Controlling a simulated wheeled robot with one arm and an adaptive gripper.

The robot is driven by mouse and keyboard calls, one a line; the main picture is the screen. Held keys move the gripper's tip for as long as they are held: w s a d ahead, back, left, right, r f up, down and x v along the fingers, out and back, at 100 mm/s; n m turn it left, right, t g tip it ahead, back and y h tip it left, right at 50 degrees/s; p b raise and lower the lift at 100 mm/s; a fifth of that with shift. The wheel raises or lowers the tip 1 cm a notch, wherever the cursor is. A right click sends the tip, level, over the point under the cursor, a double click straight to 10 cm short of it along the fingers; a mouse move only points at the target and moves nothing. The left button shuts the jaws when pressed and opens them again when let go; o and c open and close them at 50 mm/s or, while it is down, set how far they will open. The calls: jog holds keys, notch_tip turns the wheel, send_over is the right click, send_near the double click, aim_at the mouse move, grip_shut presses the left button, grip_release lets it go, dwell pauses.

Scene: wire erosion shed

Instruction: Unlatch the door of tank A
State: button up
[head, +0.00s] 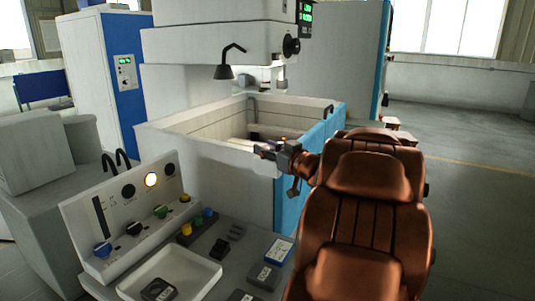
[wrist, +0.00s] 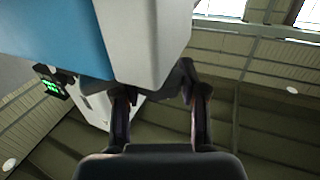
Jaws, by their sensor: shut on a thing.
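The tank (head: 190,145) stands under the machine head, with pale walls and a blue door panel (head: 318,140) on its right side. No letter on it can be read. My gripper (head: 264,152) is at the tank's near corner, beside the door's edge. In the wrist view its two fingers (wrist: 160,95) reach up to the pale corner (wrist: 147,50) beside the blue face (wrist: 55,35). They are shut on a dark part (wrist: 187,78) at that corner, which looks like the door latch. Its shape is mostly hidden by the fingers and the wall.
A control console (head: 120,225) with knobs, a lit lamp and a pale tray (head: 185,268) stands at the near left. The floor (head: 465,130) at the right is mostly clear. My brown arm hides part of the door.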

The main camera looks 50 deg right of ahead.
jog(key=shift+a+f+m+g+h+b, duration=0.1)
jog(key=shift+f+m+g+h+b, duration=0.1)
jog(key=shift+m+h+b, duration=0.55)
jog(key=shift+a+f+m+g+h+b, duration=0.1)
jog(key=shift+m+g+h+b, duration=0.2)
jog(key=shift+h+b, duration=0.7)
jog(key=m+g+h+b, duration=0.2)
jog(key=m+h+b, duration=0.2)
jog(key=b, duration=0.7)
jog(key=shift+d+h, duration=0.1)
jog(key=shift+h, duration=0.55)
jog(key=m+g+h+b, duration=0.1)
jog(key=g+h+b, duration=0.1)
jog(key=b, duration=0.4)
jog(key=shift+d+r+m, duration=0.1)
jog(key=shift+r+m, duration=0.05)
jog(key=shift+m, duration=0.2)
jog(key=shift+r+g+h+b, duration=0.3)
jog(key=shift+g+b, duration=0.1)
jog(key=shift+b, duration=0.1)
jog(key=o, duration=1.2)
jog(key=shift+f, duration=0.1)
jog(key=shift+c, duration=0.2)
jog(key=v, duration=1.2)
